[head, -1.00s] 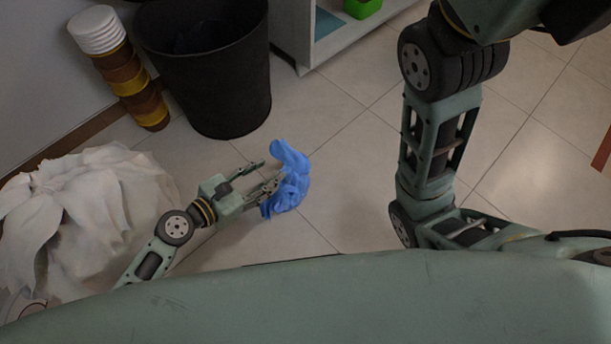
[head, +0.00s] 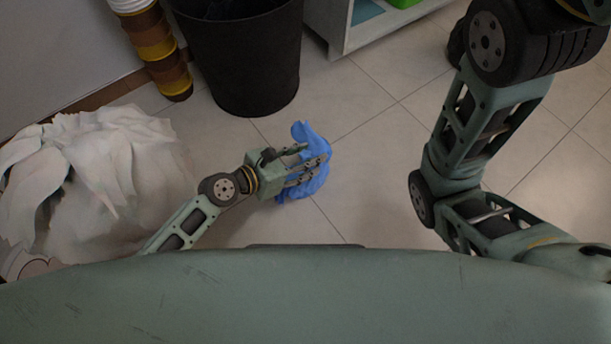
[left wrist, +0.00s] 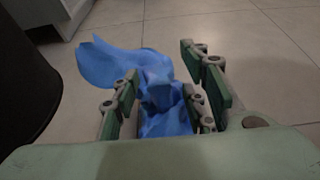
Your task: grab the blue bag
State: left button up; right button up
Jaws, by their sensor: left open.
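The crumpled blue bag (head: 300,185) lies on the tiled floor in the head view. It also shows in the left wrist view (left wrist: 160,92), partly between my fingers, with a loose flap spreading to the upper left. My left gripper (head: 314,165) is open, with its fingers over and around the bag. In the left wrist view the left gripper (left wrist: 165,95) has its fingers apart on both sides of the bag's middle. I cannot tell whether they touch it. My right arm is at the right of the head view, but its gripper is not in view.
A black bin (head: 243,60) stands behind the bag. A brown and yellow striped column (head: 155,45) stands left of the bin. A large white sack (head: 90,180) lies at the left. A white shelf unit (head: 345,25) is at the back. Floor right of the bag is clear.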

pick_arm(q)
grip_shut()
dwell(0.6)
